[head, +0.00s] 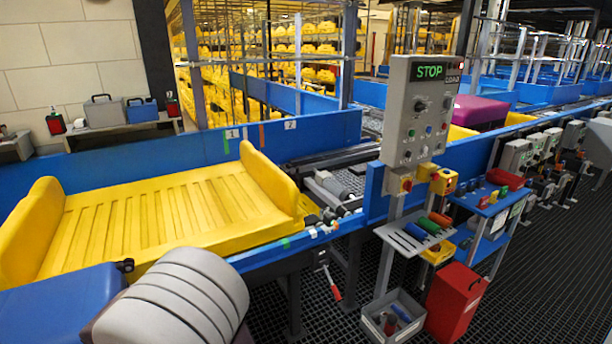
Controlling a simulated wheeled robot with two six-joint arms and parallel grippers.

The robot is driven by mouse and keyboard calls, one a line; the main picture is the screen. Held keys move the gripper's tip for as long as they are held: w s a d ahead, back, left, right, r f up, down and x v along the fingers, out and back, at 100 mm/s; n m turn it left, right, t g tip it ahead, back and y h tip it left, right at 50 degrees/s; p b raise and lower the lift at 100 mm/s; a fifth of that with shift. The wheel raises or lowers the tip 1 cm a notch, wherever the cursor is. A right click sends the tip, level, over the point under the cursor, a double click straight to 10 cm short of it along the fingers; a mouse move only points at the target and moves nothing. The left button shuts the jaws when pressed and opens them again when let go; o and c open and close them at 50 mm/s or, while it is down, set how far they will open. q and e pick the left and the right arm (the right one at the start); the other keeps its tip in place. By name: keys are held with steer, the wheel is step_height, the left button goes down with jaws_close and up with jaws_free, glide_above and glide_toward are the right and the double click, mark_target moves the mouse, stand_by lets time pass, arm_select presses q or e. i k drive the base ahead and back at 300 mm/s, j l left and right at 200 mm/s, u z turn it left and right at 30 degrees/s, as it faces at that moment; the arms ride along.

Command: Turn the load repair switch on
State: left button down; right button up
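A grey control panel (397,92) stands on a post to the right of the middle. Its green display (430,72) reads STOP, and a small label beside it appears to read LOAD. A dark round knob (420,105) sits below the display, with a smaller dark control (447,103) to its right. Several small coloured buttons sit lower on the face. The lettering by the controls is too small to read, so I cannot tell which is the load repair switch or how it is set. Neither of my grippers is in view.
A yellow tray (150,224) lies on the blue-sided conveyor (210,150). A grey ribbed rounded object (185,297) and a blue box (60,300) fill the near left. Below the panel are a tool shelf (400,240), grey bin (370,325) and red case (455,300). Dark grated floor (545,290) is open at right.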

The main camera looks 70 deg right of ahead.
mark_target(407, 186)
steer(key=z, duration=3.2)
